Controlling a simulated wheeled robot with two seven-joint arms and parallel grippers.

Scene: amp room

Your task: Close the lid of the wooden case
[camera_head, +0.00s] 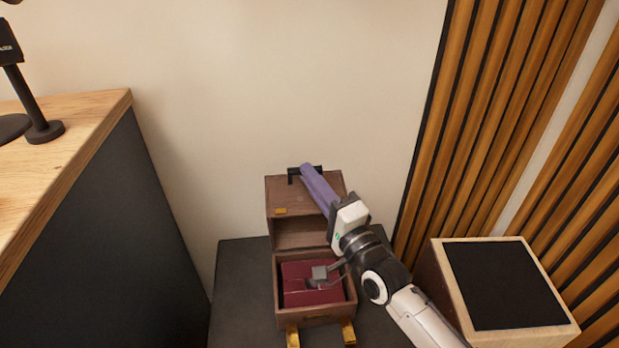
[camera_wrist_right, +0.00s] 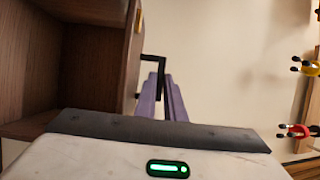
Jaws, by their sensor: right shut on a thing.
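The wooden case (camera_head: 318,319) is brown and sits open on a dark stand, with dark red contents (camera_head: 300,290) inside. Its lid (camera_head: 290,228) stands raised at the back, with a black handle (camera_head: 291,176) at its top edge. My right gripper (camera_head: 307,168) reaches over the case from the right, its long purple fingers against the lid's top. In the wrist view, the purple fingertips (camera_wrist_right: 165,80) are closed at the black handle (camera_wrist_right: 160,66), beside the lid (camera_wrist_right: 100,55). The exact grip is partly hidden. My left gripper is not in view.
The dark stand (camera_head: 238,280) carries the case. A wooden box with a black top (camera_head: 505,285) stands at the right. A wooden-topped cabinet (camera_head: 75,140) is at the left. A pale wall is close behind the lid, and slatted panels (camera_head: 480,130) are at the right.

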